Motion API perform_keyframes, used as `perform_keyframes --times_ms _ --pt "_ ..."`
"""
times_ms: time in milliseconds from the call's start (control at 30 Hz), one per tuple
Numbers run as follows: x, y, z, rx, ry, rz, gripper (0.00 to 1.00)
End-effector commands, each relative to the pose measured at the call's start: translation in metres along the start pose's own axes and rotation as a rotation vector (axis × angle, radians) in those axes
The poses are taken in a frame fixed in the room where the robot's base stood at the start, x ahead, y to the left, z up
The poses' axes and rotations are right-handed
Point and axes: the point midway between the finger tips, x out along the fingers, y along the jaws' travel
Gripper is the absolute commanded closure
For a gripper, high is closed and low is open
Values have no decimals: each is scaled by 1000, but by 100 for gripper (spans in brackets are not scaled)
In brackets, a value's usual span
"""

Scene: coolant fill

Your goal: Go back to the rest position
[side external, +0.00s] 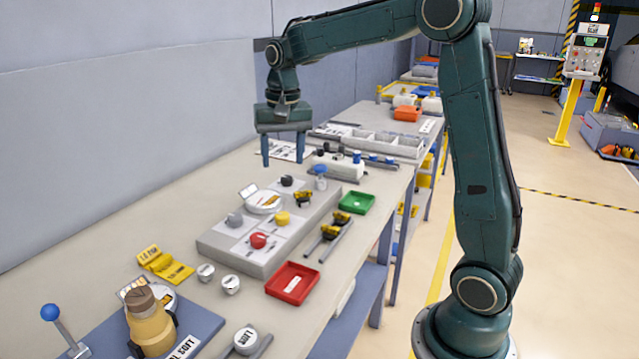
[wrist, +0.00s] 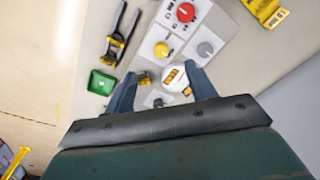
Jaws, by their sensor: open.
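My gripper (side external: 283,150) hangs pointing down above the far part of the workbench (side external: 130,222), with its two fingers wide apart and nothing between them. In the wrist view my gripper (wrist: 163,92) is also open and empty. Below and nearer the camera is a grey block (side external: 222,246) with a red knob (side external: 258,240), a yellow knob (side external: 282,218), a grey knob (side external: 234,219), a black knob (side external: 287,181) and a round white gauge (side external: 264,202). The fingers appear clear of the block and its knobs.
A red tray (side external: 291,284) and a green tray (side external: 356,203) lie along the bench's right side. A yellow device (side external: 150,325) and a blue-knobbed lever (side external: 50,312) stand at the near left. A grey compartment tray (side external: 385,142) lies farther back. A wall runs along the left.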

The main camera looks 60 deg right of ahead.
Motion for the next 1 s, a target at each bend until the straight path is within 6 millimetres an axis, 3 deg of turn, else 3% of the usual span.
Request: perform_keyframes --times_ms 200,500,1000 --pt "-28 6 46 -130 61 -38 44" --pt "-50 23 107 -309 144 -84 44" --pt "-50 64 201 -599 292 -151 44"
